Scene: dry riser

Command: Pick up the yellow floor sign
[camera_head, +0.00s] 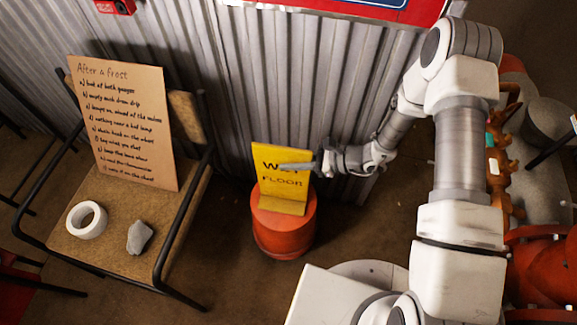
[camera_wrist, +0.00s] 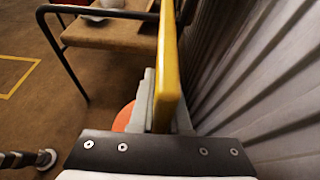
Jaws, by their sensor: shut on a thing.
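The yellow floor sign (camera_head: 283,191), with the words "WET FLOOR", stands upright on top of a red-orange round drum (camera_head: 284,232) in the head view. My gripper (camera_head: 297,168) reaches in from the right and its fingers lie across the sign's upper part. In the wrist view the sign shows edge-on as a yellow strip (camera_wrist: 167,70) between the fingers (camera_wrist: 158,103), which are shut on it. The sign's lower edge appears to touch the drum top; I cannot tell whether there is a gap. A bit of the drum (camera_wrist: 123,116) shows below the fingers.
A corrugated metal wall (camera_head: 300,90) stands close behind the sign. At left, a chair (camera_head: 110,225) holds a cardboard notice (camera_head: 125,125), a white tape roll (camera_head: 87,219) and a grey lump (camera_head: 139,237). Red and orange pipework (camera_head: 530,265) is at right. Floor between chair and drum is clear.

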